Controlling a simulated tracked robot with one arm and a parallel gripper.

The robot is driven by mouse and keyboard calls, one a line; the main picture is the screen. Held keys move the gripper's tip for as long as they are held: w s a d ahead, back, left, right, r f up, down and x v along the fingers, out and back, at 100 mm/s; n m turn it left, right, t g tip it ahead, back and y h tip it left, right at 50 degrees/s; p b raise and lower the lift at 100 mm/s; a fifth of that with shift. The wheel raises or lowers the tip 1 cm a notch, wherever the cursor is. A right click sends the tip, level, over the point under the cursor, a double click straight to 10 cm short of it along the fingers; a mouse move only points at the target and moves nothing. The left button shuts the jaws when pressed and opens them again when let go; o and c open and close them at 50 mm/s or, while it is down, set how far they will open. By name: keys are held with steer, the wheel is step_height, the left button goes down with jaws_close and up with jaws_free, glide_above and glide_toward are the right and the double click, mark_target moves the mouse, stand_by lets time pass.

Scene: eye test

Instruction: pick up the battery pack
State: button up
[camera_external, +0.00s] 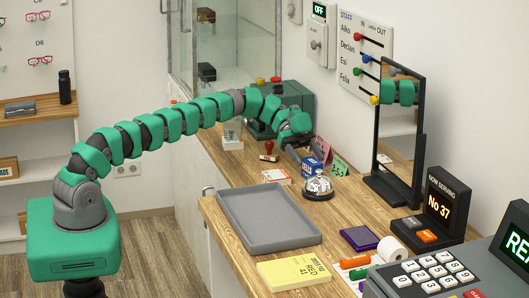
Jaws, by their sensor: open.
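My gripper (299,153) is at the end of the green and grey arm, low over the far part of the wooden counter. It points down and its jaws are open. A small blue box with white marking (312,166) is right by the fingertips. I cannot tell whether the fingers touch it or stand around it. Nothing in view is clearly readable as the battery pack; this blue box may be it, but I cannot tell. A flat purple item (360,238) lies on the counter nearer the camera, well away from my gripper.
Green and pink cards (338,166) and a silver bell (318,184) stand close to my gripper. A red-handled stamp (269,152) is to its left. A black-framed mirror (398,186) rises to the right. An empty grey tray (268,238) lies nearer, beside a yellow pad (293,273).

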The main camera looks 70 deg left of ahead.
mark_target(315, 167)
steer(key=shift+b+x, duration=0.55)
steer(key=shift+x, duration=2)
steer(key=c, duration=1.1)
steer(key=shift+c, duration=0.2)
